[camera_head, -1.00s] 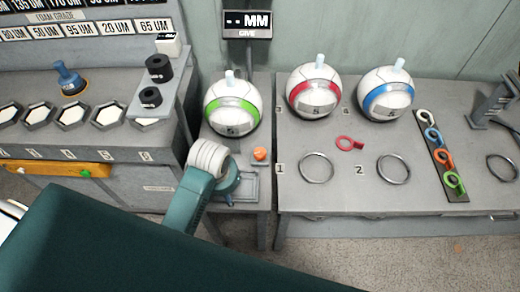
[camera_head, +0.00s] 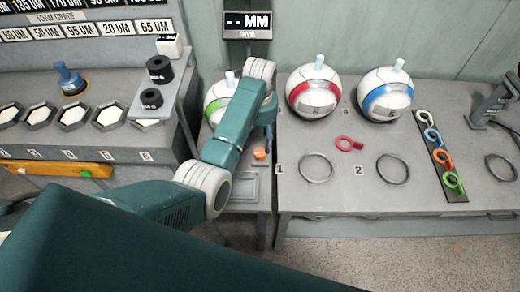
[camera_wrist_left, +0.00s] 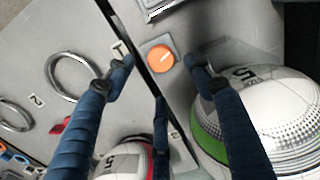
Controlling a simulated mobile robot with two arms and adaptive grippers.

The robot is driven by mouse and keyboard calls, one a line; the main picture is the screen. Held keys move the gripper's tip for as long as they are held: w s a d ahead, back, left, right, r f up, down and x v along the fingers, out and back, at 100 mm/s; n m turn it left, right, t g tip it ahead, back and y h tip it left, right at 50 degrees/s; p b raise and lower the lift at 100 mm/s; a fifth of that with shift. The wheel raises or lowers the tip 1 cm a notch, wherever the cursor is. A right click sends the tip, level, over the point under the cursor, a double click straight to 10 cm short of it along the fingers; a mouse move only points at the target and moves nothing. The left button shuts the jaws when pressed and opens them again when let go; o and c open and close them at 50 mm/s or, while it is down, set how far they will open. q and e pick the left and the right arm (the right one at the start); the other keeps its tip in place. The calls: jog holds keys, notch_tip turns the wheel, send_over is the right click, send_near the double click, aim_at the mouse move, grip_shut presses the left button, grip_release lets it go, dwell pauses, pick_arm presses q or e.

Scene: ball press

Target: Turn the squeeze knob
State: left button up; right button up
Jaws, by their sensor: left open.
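The squeeze knob appears to be the small orange knob (camera_head: 261,154) on the narrow grey stand in the head view. In the left wrist view the orange knob (camera_wrist_left: 160,58) sits on a square grey base. My left gripper (camera_wrist_left: 158,78) is open, with its dark blue fingers spread on either side of the knob. No finger visibly touches it. In the head view my left arm mostly hides the hand, and only a bit of blue shows just above the knob. My right gripper is out of view.
A green-banded ball (camera_head: 216,98) stands on the same stand, partly behind my arm and close to a finger in the wrist view. Red-banded (camera_head: 312,92) and blue-banded (camera_head: 386,94) balls stand on the right table. A display (camera_head: 248,22) hangs above.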

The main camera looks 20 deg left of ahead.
aim_at(260, 153)
pick_arm(q)
notch_tip(260, 153, down, 7)
jog(key=shift+f, duration=0.1)
dwell(0.3)
jog(key=c, duration=1.2)
